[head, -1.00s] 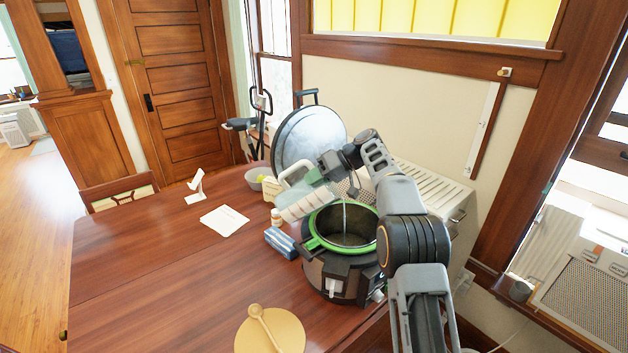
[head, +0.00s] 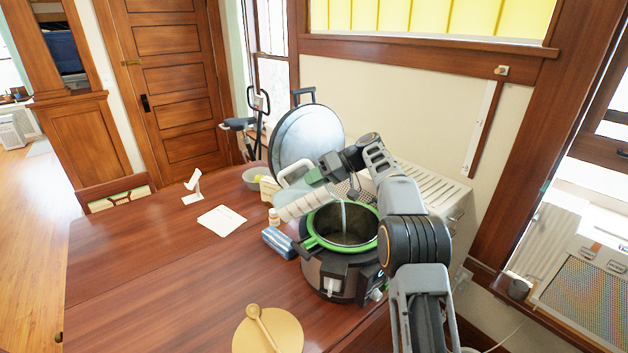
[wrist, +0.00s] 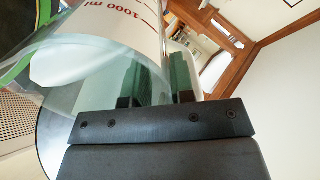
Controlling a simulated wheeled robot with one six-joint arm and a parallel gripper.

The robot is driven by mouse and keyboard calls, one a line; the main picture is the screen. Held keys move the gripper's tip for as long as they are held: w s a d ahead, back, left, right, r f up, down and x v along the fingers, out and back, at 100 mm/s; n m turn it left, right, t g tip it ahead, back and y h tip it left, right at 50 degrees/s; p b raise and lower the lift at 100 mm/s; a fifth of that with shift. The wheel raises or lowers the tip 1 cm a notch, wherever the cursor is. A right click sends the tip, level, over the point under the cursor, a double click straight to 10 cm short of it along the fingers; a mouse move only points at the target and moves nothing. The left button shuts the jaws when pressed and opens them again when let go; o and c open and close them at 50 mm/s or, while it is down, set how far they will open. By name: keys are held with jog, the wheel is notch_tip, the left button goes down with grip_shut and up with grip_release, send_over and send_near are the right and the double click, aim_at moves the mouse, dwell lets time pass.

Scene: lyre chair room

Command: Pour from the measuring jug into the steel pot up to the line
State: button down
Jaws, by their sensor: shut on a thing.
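The clear measuring jug (head: 300,205) is tipped far over beside and above the steel pot, its mouth toward the pot. A pale stream (head: 344,217) falls from it into the pot. The steel pot (head: 328,247) has a green rim and sits upright in a dark base; the liquid level and line inside cannot be made out. My gripper (head: 314,178) is shut on the jug's white handle. The wrist view shows the dark fingers (wrist: 157,88) at the handle and the jug wall (wrist: 100,48) with a red "1000 ml" mark.
A large round lid (head: 308,138) stands upright behind the jug. A blue-striped cloth (head: 279,242), a small bottle (head: 274,217) and a bowl (head: 254,178) are left of the pot. A round board with a wooden spoon (head: 283,335) lies in front. The table's left side is mostly clear.

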jog(key=shift+d, duration=0.15)
jog(key=shift+d+f+y+b, duration=0.15)
jog(key=shift+f+y+b, duration=0.1)
jog(key=shift+y+b, duration=0.25)
dwell(0.4)
jog(key=shift+d+f, duration=0.1)
jog(key=shift+d, duration=0.05)
dwell(0.5)
jog(key=shift+r, duration=0.2)
jog(key=shift+f, duration=0.15)
dwell(0.6)
